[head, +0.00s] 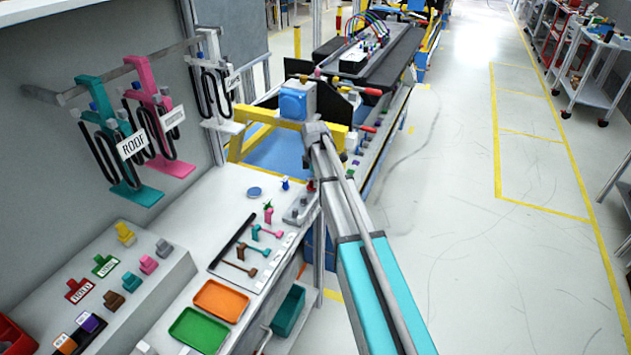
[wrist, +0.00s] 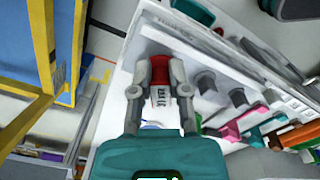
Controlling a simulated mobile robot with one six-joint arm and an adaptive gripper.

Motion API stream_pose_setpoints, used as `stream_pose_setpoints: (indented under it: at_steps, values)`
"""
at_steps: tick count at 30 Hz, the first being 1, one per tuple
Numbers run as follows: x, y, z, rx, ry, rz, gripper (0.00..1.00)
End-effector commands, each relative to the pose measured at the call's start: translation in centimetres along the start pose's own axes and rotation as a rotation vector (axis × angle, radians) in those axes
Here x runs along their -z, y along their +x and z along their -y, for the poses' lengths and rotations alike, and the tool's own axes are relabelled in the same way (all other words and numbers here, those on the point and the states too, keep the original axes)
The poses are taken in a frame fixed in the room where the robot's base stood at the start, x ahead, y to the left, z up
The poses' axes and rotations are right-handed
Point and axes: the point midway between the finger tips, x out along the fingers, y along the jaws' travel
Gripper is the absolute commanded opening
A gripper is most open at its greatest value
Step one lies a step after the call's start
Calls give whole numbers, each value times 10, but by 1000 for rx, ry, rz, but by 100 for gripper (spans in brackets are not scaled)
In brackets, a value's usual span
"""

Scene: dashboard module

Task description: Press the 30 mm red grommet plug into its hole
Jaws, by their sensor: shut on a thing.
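In the wrist view, my gripper (wrist: 158,82) is shut on the red grommet plug (wrist: 160,68). The plug sits between the two grey fingertips, with a white labelled part below the red; the label is too small to read. The plug appears over or beside a pale rack with dark grey round pegs (wrist: 206,83). I cannot tell whether it touches the rack. In the head view, my arm reaches towards the far end of the white bench, and the fingers and plug cannot be made out clearly. I cannot pick out the plug's hole in either view.
The white bench (head: 185,225) holds a tray of coloured tools (head: 222,268), an orange tray (head: 221,300) and a green tray (head: 199,330). A yellow frame (head: 244,140) stands beyond the bench; it also shows in the wrist view (wrist: 40,75).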

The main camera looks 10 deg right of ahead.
Motion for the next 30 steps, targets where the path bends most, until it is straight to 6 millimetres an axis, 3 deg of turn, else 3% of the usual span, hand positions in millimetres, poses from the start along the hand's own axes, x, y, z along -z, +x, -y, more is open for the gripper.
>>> stream_pose_setpoints:
  at_steps: [29,30]
  values:
    - [0,14,0,0,0,0,0]
    - [0,13,0,0,0,0,29]
